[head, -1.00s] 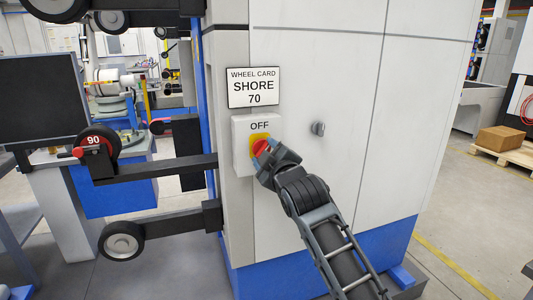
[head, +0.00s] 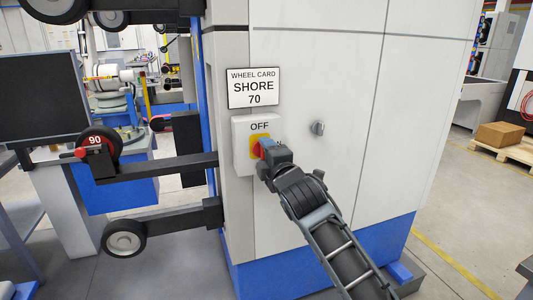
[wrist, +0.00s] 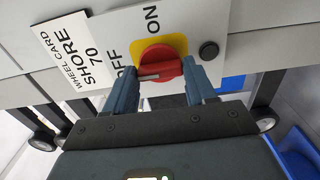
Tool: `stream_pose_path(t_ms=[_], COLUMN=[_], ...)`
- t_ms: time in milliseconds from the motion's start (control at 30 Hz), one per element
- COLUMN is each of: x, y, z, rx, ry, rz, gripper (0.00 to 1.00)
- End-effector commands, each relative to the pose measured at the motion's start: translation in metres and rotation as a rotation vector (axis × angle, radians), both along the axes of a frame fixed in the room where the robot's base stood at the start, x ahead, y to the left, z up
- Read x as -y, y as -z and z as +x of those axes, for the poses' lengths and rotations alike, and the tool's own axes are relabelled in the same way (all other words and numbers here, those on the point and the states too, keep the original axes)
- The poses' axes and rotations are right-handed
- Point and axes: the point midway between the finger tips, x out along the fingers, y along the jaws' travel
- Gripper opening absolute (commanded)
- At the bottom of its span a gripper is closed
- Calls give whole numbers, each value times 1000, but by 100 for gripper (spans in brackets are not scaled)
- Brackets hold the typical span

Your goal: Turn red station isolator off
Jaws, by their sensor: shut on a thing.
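The isolator is a red rotary knob (wrist: 158,62) on a yellow plate (wrist: 180,44), set in a pale grey box on the tall cabinet. In the wrist view, "OFF" is printed left of the plate and "ON" above it. The knob's white mark points left, towards "OFF". My gripper (wrist: 160,66) is shut on the knob, with one finger at each side. In the head view, my gripper (head: 267,149) hides most of the knob, and "OFF" (head: 260,126) shows above the yellow plate.
A sign (head: 253,88) reading "WHEEL CARD SHORE 70" is above the box. A small grey knob (head: 317,128) is on the cabinet door to the right. Black arms with wheels (head: 123,239) stick out at left. The door face right of my arm is clear.

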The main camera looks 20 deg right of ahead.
Motion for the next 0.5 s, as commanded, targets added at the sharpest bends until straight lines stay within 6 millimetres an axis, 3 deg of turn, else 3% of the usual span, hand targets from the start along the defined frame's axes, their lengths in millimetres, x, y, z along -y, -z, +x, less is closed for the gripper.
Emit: stream_pose_path(t_ms=[467, 500], x=[-1, -1], y=[2, 2], z=[0, 0], rx=[-2, -2], ry=[-1, -1], rz=[-17, -17], gripper=[25, 56])
